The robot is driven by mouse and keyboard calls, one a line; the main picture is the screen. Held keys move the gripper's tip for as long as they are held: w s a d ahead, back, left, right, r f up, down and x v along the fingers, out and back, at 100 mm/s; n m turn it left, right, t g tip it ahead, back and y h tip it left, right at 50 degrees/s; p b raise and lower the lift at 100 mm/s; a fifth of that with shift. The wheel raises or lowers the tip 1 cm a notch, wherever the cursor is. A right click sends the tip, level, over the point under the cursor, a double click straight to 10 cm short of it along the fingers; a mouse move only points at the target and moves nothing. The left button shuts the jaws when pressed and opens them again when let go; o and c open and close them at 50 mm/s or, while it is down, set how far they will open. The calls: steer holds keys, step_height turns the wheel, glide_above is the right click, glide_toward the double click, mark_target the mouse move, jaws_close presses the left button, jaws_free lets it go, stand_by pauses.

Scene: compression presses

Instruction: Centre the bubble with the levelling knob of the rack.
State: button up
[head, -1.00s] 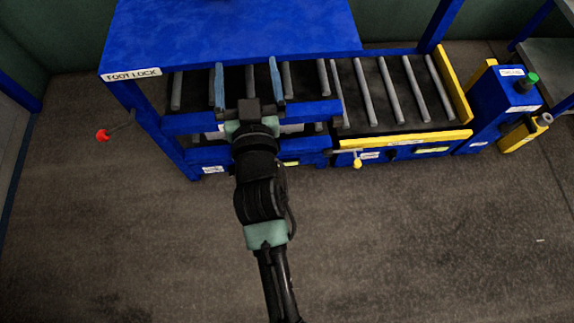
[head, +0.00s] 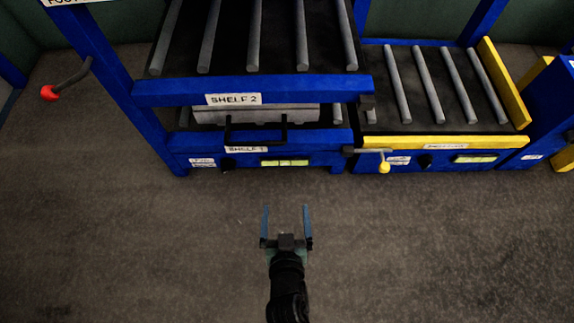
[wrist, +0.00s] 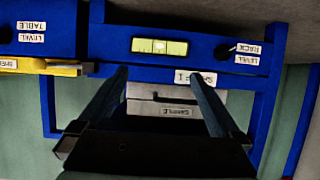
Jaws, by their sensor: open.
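The blue rack (head: 172,100) stands at the back left, with its black levelling knob (head: 228,163) and yellow-green bubble vial (head: 284,162) on the lower front beam. In the wrist view, which looks inverted, the knob (wrist: 224,52) sits right of the vial (wrist: 160,47), beside a "LEVEL RACK" label.
A grey sample mould (head: 255,115) with a black handle lies on shelf 1. The table at right has its own knob (head: 427,160) and vial (head: 474,158). A yellow-ended lever (head: 384,166) juts between rack and table. A red-ended foot-lock lever (head: 50,92) sticks out left. The front floor is clear.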

steer(key=b+x, duration=0.2)
steer(key=x, duration=0.6)
steer(key=shift+w, duration=0.35)
